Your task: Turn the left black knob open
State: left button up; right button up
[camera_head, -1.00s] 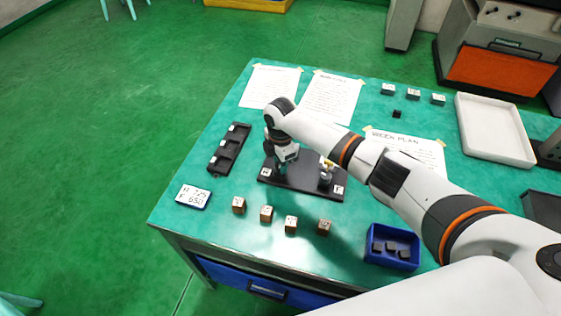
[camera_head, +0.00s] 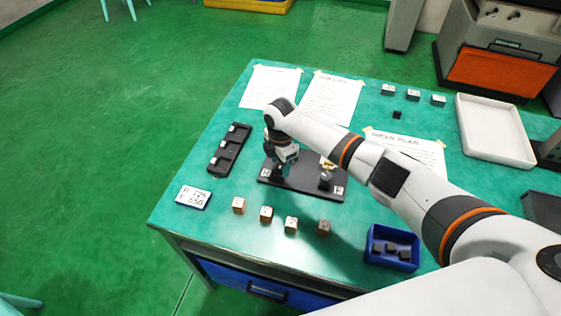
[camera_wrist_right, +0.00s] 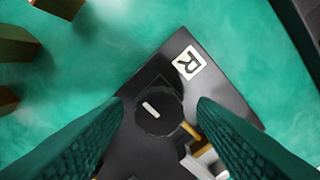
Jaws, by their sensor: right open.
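The black base plate (camera_head: 300,183) lies on the teal table, with a white letter label at each end. My right gripper (camera_head: 281,172) is over the plate's left end and hides the left knob in the head view. In the right wrist view the black knob (camera_wrist_right: 157,117), faceted with a white mark on top, is between the two teal fingers. The open fingers (camera_wrist_right: 158,108) stand on either side of it, with gaps visible; contact lower down cannot be told. The label R (camera_wrist_right: 189,62) is beside the knob. A second fitting (camera_head: 326,176) stands at the plate's right end. My left gripper is out of view.
Several small brown blocks (camera_head: 266,214) stand in front of the plate. A black slotted tray (camera_head: 229,150) and a handwritten card (camera_head: 193,197) lie to the left. A blue bin (camera_head: 392,248) with dark pieces is front right. A white tray (camera_head: 494,130) is at right.

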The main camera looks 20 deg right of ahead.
aim_at(280, 165)
jog(key=shift+r, duration=0.1)
notch_tip(280, 165, up, 12)
jog(key=b, duration=0.2)
dwell(0.6)
